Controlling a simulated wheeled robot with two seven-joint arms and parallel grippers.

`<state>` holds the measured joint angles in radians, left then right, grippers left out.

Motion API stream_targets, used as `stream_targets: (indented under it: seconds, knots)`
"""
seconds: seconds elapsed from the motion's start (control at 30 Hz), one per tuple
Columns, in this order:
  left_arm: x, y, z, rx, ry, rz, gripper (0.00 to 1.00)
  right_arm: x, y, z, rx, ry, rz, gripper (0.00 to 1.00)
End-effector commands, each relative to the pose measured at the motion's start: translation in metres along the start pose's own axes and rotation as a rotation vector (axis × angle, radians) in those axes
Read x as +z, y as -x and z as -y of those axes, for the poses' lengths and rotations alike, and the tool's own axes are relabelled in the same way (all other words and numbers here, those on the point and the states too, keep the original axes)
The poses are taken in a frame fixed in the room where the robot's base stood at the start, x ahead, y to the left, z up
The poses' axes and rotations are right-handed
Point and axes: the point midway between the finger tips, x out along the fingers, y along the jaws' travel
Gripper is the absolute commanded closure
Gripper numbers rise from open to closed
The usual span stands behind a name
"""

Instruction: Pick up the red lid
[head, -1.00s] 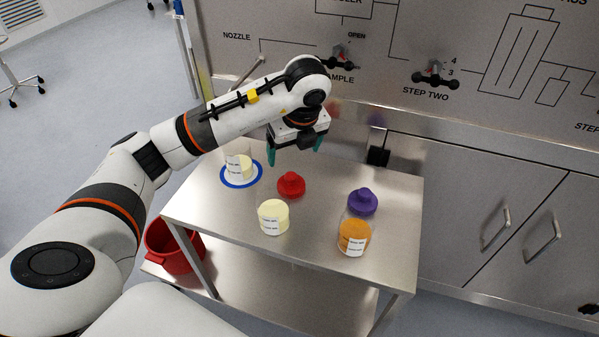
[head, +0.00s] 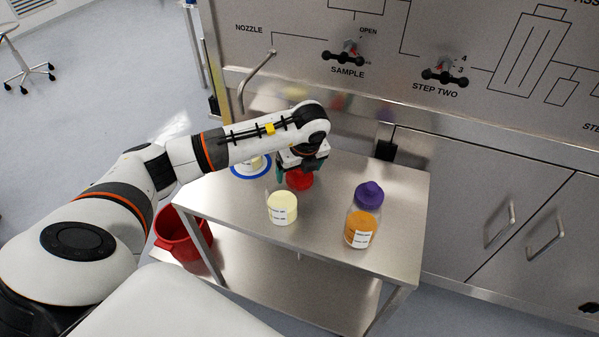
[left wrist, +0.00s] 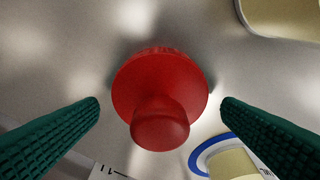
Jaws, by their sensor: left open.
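The red lid (head: 299,180) lies on the steel table, knob up, partly hidden by my left gripper in the head view. In the left wrist view the red lid (left wrist: 160,95) sits between the two green fingers, with a gap on each side. My left gripper (head: 300,172) is open and low over the lid; its fingers also show in the left wrist view (left wrist: 160,115), not touching the lid. My right gripper is not in view.
A jar of pale powder (head: 282,208) stands just in front of the lid. A jar of orange powder with a purple lid (head: 369,194) stands to the right. Another pale jar on a blue ring (head: 237,172) is behind left.

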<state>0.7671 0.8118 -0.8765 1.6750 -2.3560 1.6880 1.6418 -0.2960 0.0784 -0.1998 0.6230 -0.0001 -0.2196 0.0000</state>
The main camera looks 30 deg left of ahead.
Motion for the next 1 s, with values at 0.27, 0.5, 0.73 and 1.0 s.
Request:
stream_targets:
  seconds: [0.27,0.5,0.73,1.0]
  knots:
    - [0.000,0.000,0.000,0.000,-0.001,0.000,0.36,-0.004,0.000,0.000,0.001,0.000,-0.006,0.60]
    - [0.000,0.001,0.000,0.000,-0.001,0.001,0.57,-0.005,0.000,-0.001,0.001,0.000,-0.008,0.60]
    - [-0.001,0.003,0.000,0.001,0.000,0.000,0.58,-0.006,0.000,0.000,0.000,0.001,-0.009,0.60]
    - [-0.013,0.044,-0.001,0.006,0.000,-0.001,0.58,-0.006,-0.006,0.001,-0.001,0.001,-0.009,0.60]
